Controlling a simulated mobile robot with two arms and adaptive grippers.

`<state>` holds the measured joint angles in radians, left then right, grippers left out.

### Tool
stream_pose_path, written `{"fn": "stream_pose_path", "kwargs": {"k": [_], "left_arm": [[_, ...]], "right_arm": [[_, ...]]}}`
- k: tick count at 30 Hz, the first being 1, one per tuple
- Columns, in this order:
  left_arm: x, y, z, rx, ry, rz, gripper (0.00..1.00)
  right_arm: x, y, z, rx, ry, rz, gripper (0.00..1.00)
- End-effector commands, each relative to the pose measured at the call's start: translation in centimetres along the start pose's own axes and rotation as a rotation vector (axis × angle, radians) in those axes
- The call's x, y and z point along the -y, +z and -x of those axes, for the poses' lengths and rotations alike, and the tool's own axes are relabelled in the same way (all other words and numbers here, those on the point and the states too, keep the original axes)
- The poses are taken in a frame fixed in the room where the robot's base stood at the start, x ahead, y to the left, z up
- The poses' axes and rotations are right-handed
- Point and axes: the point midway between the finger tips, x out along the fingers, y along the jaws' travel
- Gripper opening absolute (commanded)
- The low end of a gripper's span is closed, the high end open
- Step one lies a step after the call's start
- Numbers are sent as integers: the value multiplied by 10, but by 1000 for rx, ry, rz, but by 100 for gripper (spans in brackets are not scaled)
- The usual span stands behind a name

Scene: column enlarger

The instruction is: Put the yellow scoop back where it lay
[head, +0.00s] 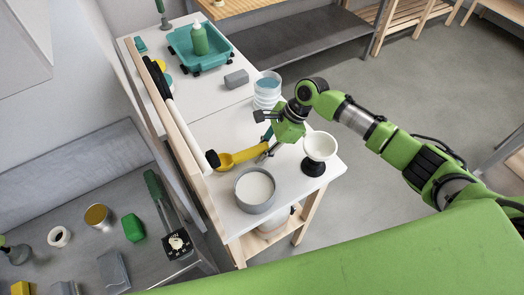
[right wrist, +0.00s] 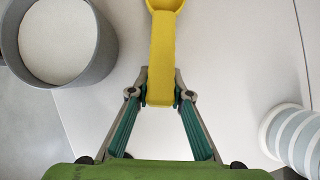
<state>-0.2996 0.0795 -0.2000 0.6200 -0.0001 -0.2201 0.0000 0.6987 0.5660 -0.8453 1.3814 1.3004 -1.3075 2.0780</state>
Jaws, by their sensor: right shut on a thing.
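The yellow scoop (head: 242,155) is over the white table top (head: 215,125), with its bowl to the left beside the black end of a long tool. In the right wrist view the scoop's handle (right wrist: 162,65) runs up from between the fingertips and its bowl is cut off at the top edge. My right gripper (head: 266,153) is shut on the handle end, and the right wrist view shows both fingertips (right wrist: 161,97) against its sides. I cannot tell whether the scoop touches the table. My left gripper is not in view.
A grey round pot (head: 240,196) with white contents stands in front of the scoop. A white funnel (head: 320,146) on a black base is right of my gripper. A ribbed clear container (head: 267,90), a grey block (head: 236,78) and a teal tray (head: 183,52) stand farther back.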

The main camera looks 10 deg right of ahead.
Motion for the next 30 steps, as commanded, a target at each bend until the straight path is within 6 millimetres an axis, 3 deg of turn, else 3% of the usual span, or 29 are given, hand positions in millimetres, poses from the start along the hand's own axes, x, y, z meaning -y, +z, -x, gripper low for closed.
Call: {"fn": "stream_pose_path", "kwargs": {"k": [8, 9, 11, 30], "left_arm": [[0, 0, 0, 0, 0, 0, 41], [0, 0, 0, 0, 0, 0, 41], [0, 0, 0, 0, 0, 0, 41], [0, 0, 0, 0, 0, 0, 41]], "right_arm": [[0, 0, -1, 1, 0, 0, 0], [0, 0, -1, 1, 0, 0, 24], [0, 0, -1, 1, 0, 0, 38], [0, -1, -1, 0, 0, 0, 38]]}}
